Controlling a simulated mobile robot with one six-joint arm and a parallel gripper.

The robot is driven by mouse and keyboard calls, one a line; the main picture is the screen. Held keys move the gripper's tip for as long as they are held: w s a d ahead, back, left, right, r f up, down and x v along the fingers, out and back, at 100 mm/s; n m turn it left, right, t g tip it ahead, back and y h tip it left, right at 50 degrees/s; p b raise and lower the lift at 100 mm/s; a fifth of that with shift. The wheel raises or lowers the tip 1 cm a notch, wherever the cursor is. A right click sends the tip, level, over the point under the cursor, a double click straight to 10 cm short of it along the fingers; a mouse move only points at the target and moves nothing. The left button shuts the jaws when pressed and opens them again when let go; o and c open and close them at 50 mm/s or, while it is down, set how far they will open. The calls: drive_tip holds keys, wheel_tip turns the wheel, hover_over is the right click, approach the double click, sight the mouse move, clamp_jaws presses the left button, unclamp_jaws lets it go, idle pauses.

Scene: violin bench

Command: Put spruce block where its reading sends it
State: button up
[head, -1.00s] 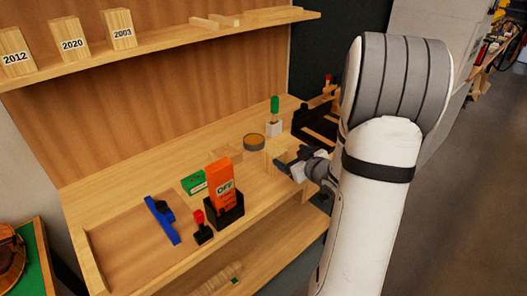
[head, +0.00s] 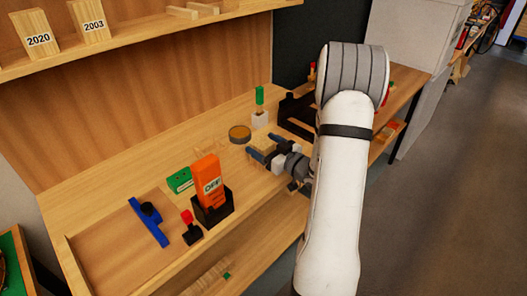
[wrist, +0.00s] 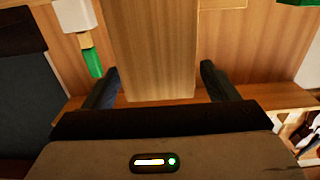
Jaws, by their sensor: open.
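A plain wooden block (wrist: 152,50), which looks like the spruce block, stands between my fingers in the wrist view. My gripper (wrist: 160,80) is open, with a finger on each side of it and a gap to each finger. In the head view my gripper (head: 252,145) is low over the bench; the block is hard to make out there. An orange meter (head: 207,180) marked OFF stands upright in a black holder (head: 213,210), left of my gripper.
Blocks labelled 2020 (head: 38,38) and 2003 (head: 90,22) stand on the upper shelf. A round tin (head: 240,134), a green-handled tool (head: 259,97) in a white base, and a black rack (head: 297,112) are behind my gripper.

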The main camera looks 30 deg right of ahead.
drive_tip(key=shift+w+a, duration=0.2)
drive_tip(key=shift+w, duration=0.4)
drive_tip(key=shift+c, duration=0.6)
drive_tip(key=c, duration=1.1)
